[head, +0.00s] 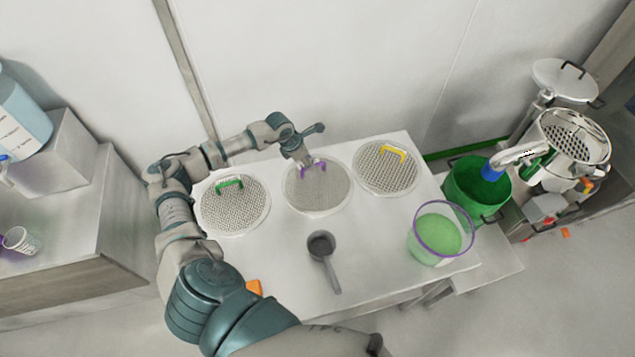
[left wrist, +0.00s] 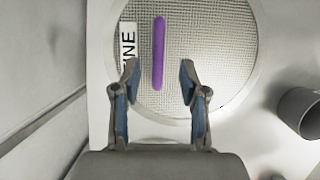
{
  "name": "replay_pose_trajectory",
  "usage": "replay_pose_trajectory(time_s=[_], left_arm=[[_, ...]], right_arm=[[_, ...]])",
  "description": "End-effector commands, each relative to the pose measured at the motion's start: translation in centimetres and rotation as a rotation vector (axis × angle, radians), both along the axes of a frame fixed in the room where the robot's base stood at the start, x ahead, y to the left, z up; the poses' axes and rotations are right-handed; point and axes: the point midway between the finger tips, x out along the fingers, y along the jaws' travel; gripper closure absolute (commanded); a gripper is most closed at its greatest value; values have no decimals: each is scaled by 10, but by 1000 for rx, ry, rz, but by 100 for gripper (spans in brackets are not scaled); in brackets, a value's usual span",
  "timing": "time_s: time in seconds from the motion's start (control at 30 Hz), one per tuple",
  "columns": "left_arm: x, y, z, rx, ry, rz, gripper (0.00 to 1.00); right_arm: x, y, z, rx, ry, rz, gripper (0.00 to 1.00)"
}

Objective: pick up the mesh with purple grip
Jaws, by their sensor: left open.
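The mesh with the purple grip (head: 316,191) is a round, fine sieve disc lying flat in the middle of the white table, between two other discs. Its purple grip (left wrist: 159,52) stands near the disc's edge. My left gripper (head: 312,166) is at the purple grip. In the left wrist view the gripper (left wrist: 157,80) is open, with the lower part of the purple grip between its two blue-padded fingers and a gap on each side. A label reading "INE" shows left of the grip. My right gripper does not show.
A green-gripped mesh (head: 235,210) lies left and a yellow-gripped mesh (head: 384,172) lies right on the table (head: 285,270). A dark scoop (head: 322,246) lies in front. A clear purple-rimmed bowl (head: 437,238) of green material stands at right, near a green bucket (head: 470,196).

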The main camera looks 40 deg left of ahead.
Motion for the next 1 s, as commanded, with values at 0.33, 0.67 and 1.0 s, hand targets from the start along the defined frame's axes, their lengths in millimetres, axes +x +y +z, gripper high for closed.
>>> replay_pose_trajectory(time_s=[0.33, 0.67, 1.0], left_arm=[[17, -7, -44, -2, 3, 0, 57], [17, -8, -46, -1, 2, -1, 77], [18, -8, -45, -2, 1, 0, 100]], right_arm=[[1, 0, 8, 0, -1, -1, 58], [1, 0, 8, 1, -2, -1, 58], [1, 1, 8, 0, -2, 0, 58]])
